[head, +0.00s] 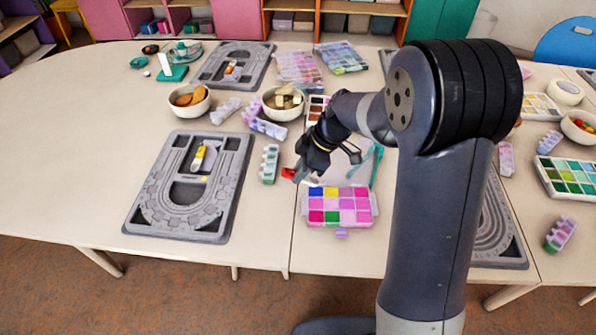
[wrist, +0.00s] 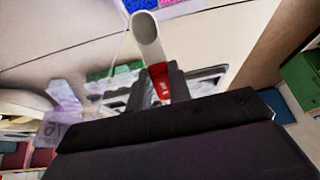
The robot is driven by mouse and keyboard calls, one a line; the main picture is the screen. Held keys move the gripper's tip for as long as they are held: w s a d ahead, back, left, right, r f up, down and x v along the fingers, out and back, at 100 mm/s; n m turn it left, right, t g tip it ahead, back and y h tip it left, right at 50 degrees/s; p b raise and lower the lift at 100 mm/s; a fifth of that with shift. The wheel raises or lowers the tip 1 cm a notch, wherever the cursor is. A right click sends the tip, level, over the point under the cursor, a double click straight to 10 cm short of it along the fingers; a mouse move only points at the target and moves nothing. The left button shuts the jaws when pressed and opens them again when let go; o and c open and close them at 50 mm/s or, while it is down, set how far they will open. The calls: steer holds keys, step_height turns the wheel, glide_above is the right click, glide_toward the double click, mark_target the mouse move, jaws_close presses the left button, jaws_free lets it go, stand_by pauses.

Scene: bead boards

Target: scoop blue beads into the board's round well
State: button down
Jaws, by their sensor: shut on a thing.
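My gripper (head: 297,170) is shut on the red handle of a pale scoop (wrist: 148,36); the fingers also show in the wrist view (wrist: 159,88). The scoop's visible inside shows no beads. In the head view it is just left of and above the divided bead box (head: 374,203), which has pink, red, green, yellow and blue compartments. Blue beads (wrist: 138,4) show at the top edge of the wrist view, beyond the scoop tip and apart from it. The grey bead board (head: 232,182) lies flat to the left, with a rounded recess (head: 186,191) in its middle.
A yellow-handled tool (head: 199,157) lies on the board. A pill-style bead case (head: 269,164) stands between board and gripper. Bowls (head: 189,100) and (head: 282,103) stand behind. A small purple piece (head: 341,232) sits at the box's front. The table's left side is clear.

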mark_target(307, 178)
steer(key=shift+d+f+y+b, duration=0.35)
steer(key=shift+f+y+b, duration=0.25)
steer(key=shift+f+b, duration=0.3)
steer(key=shift+d+f+b, duration=0.25)
steer(key=shift+f+b, duration=0.8)
steer(key=shift+b, duration=0.35)
